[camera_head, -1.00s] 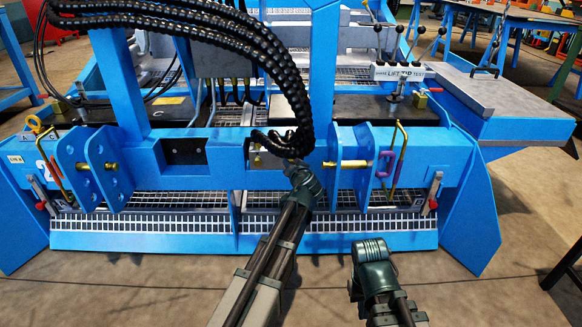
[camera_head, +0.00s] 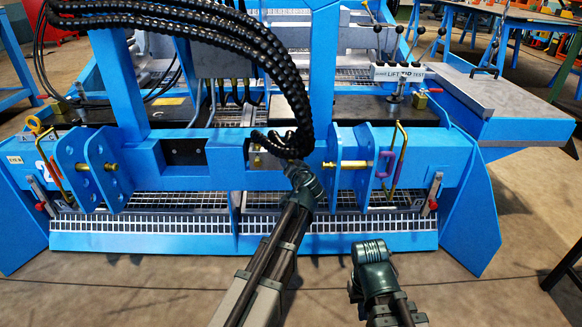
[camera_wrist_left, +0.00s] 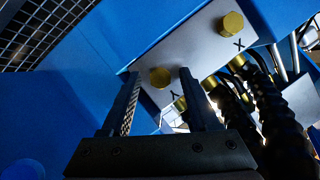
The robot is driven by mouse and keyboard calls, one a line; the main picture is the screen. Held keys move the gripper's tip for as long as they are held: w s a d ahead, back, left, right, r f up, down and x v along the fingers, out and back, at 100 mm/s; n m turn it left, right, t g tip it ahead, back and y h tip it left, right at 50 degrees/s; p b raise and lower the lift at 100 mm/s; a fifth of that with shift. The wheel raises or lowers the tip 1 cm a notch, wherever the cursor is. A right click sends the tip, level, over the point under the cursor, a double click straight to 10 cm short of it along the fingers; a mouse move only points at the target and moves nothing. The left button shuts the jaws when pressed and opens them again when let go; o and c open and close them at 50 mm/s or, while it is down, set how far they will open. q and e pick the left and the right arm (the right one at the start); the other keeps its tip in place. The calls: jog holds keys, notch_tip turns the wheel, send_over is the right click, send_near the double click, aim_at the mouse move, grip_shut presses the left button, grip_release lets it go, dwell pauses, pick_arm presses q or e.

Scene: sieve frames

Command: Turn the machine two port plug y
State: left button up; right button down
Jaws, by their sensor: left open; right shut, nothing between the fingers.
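The plug marked Y is a round brass knob (camera_wrist_left: 160,78) on a pale metal plate (camera_wrist_left: 190,50) in the left wrist view. A second brass plug (camera_wrist_left: 232,23) sits beside the mark X. My left gripper (camera_wrist_left: 158,72) is open, with its fingertips on either side of the Y plug in the picture. I cannot tell if they touch it. In the head view my left arm (camera_head: 303,184) reaches to the blue crossbeam under the black hoses, which hide its fingers and the plug. My right gripper (camera_head: 372,252) is shut and empty in front of the machine.
Thick black hoses (camera_head: 262,48) arch down beside my left wrist, and their brass-ended lines (camera_wrist_left: 245,75) are close to the plate. The blue crossbeam (camera_head: 215,175) has lugs and a brass pin (camera_head: 347,164) to the right. The floor before the machine is mostly clear.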

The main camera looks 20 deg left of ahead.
pick_arm(q)
jog(key=p+v, duration=0.4)
jog(key=v, duration=1)
